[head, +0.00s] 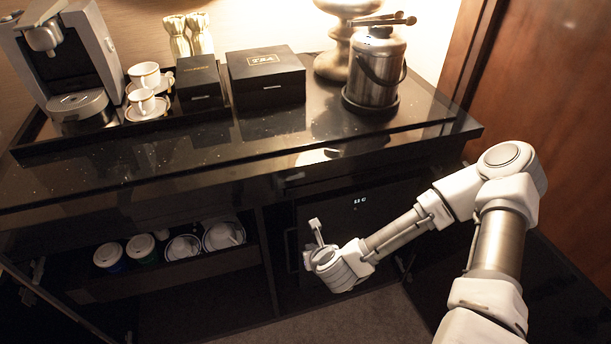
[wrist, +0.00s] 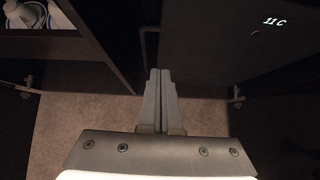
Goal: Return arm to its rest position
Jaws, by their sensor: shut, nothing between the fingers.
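My gripper (wrist: 160,98) shows in the wrist view with its two grey fingers side by side, shut and empty. In the head view my gripper (head: 316,228) is in front of the dark fridge panel (head: 375,207), below the counter edge. My arm reaches in from the lower right, bent at the elbow. The wrist view shows carpet below the fingers and a lit display (wrist: 274,21) at the upper right. I cannot tell whether the gripper touches the panel.
The black counter (head: 260,140) holds a coffee machine (head: 68,55), cups, a tea box (head: 265,75) and an ice bucket (head: 376,70). An open shelf (head: 185,264) with several cups is left of my gripper. Carpet (head: 300,328) lies below. A wooden panel (head: 560,90) stands at right.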

